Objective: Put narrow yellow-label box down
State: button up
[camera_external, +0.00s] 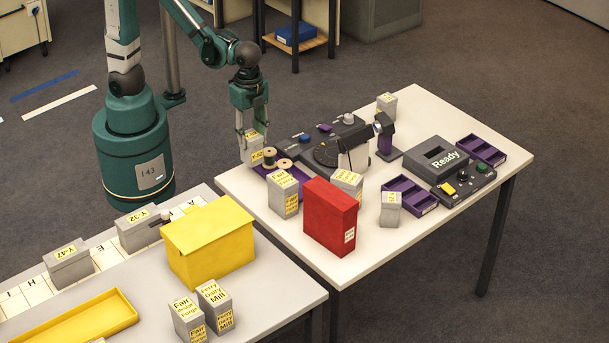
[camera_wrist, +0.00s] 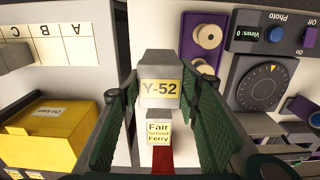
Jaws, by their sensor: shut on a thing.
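My gripper (camera_external: 250,137) is shut on a narrow grey box with a yellow label (camera_external: 254,154). In the wrist view the label on this held box (camera_wrist: 160,69) reads Y-52, and the green fingers (camera_wrist: 160,112) stand on both sides of it. In the external view the held box is at the left edge of the white table (camera_external: 408,122), beside a purple tray with two spools (camera_external: 270,155). I cannot tell whether its base touches the table.
A grey "Fair" box (camera_external: 284,195) and a red box (camera_external: 330,218) stand near the held box. The turntable device (camera_external: 318,150) lies to its right. A yellow box (camera_external: 208,243) and grey boxes Y-32 (camera_external: 138,232) and Y-47 (camera_external: 68,268) stand on the other table.

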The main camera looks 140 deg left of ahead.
aim_at(252, 161)
jog(key=shift+f, duration=0.1)
dwell(0.4)
jog(key=shift+f+b, duration=0.6)
jog(key=shift+f, duration=2.2)
jog(key=shift+f, duration=0.15)
jog(key=shift+f+b, duration=0.5)
jog(key=shift+f, duration=1.45)
jog(key=shift+f, duration=0.2)
jog(key=o, duration=1)
jog(key=shift+r, duration=0.15)
jog(key=shift+r+p, duration=1.25)
jog(key=shift+r, duration=4.8)
